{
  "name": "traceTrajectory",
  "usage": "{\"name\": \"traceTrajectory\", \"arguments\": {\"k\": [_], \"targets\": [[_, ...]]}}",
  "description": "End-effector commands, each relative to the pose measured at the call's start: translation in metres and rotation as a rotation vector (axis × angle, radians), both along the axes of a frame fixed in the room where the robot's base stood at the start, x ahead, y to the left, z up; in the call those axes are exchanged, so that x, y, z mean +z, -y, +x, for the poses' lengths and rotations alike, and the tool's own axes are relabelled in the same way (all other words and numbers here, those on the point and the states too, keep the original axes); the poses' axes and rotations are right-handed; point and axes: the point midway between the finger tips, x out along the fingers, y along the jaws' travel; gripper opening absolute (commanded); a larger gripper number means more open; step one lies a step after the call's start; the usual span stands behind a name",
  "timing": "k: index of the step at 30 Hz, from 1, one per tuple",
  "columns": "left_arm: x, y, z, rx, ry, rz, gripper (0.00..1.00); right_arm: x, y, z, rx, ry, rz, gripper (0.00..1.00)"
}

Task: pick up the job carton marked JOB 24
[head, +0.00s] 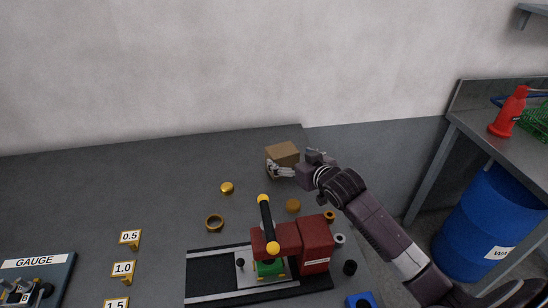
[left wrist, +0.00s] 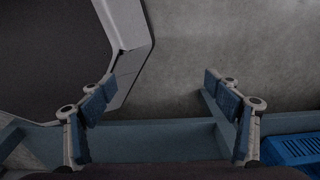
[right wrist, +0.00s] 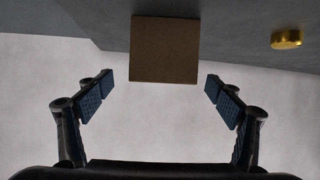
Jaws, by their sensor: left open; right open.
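A small brown carton (head: 283,154) stands near the back edge of the dark bench, right of the middle in the head view. No marking can be read on it. My right gripper (head: 270,170) is open beside the carton's near side in the head view. In the right wrist view the carton (right wrist: 164,50) shows ahead of and centred between the open fingers of the right gripper (right wrist: 155,85), with nothing held. My left gripper (left wrist: 158,82) is open and empty in the left wrist view, away from the carton; it does not show in the head view.
A red press (head: 303,240) with a yellow-ended lever stands in front of the carton. Number tags (head: 130,237) and a gauge board (head: 40,275) are left. A blue barrel (head: 490,225) stands right.

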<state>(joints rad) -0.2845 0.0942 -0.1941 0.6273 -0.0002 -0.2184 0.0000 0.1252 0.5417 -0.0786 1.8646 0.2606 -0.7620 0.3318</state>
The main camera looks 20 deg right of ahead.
Motion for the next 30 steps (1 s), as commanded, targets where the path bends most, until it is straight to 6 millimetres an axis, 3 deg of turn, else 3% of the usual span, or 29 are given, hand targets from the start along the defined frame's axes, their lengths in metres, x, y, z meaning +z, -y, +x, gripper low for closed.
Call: {"name": "traceTrajectory", "arguments": {"k": [6,9,16,21,26,30], "targets": [[0.000,0.017,-0.031,-0.001,-0.042,-0.019,0.82,-0.005,-0.001,0.015,-0.001,0.001,0.000,0.85],[0.003,0.023,-0.036,-0.003,-0.048,-0.024,0.82,-0.011,-0.005,0.026,0.000,-0.001,0.001,0.85],[0.006,0.017,-0.024,-0.005,-0.034,-0.018,0.82,-0.023,-0.007,0.050,0.000,0.000,-0.002,0.85],[0.008,0.012,-0.008,-0.002,-0.010,-0.014,0.82,-0.026,-0.007,0.056,0.000,0.000,-0.003,0.85],[0.008,0.012,-0.008,0.001,-0.010,-0.013,0.82,-0.026,-0.007,0.055,0.001,0.000,-0.003,0.85],[0.007,0.011,-0.013,0.001,-0.017,-0.013,0.82,-0.026,-0.007,0.055,0.000,0.000,-0.003,0.72]]}}
